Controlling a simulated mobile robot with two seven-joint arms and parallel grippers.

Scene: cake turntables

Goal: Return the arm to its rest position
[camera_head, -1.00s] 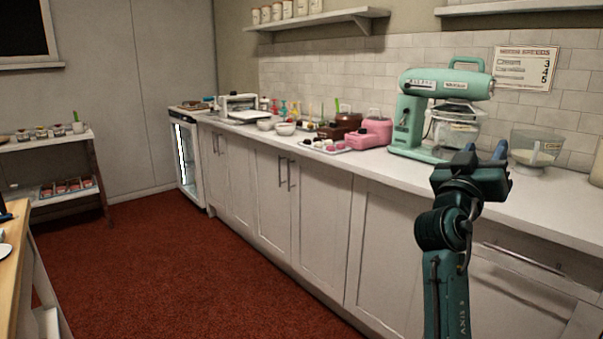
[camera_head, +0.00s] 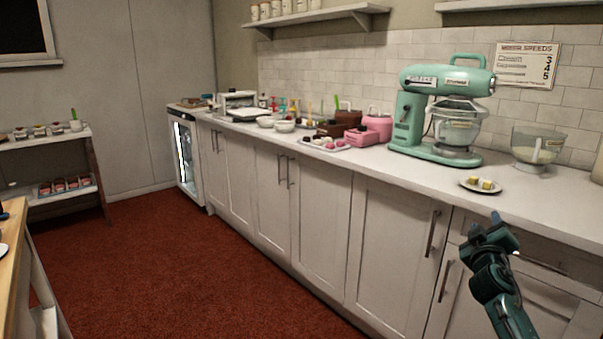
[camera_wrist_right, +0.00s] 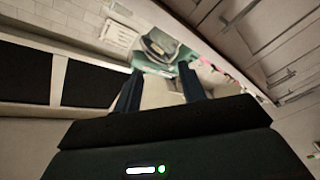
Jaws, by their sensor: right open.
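My right gripper (camera_head: 488,228) is at the lower right of the head view, in front of the counter's drawers and below the counter top. Its arm comes up from the bottom edge. In the right wrist view the two fingers (camera_wrist_right: 160,88) stand apart with nothing between them, so it is open and empty. My left gripper is not in the head view.
The white counter (camera_head: 560,216) runs along the wall behind the gripper. A teal mixer (camera_head: 410,120), a small plate (camera_head: 470,187) with yellow pieces and a clear bowl (camera_head: 537,146) stand on it. The red floor (camera_head: 180,270) is clear.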

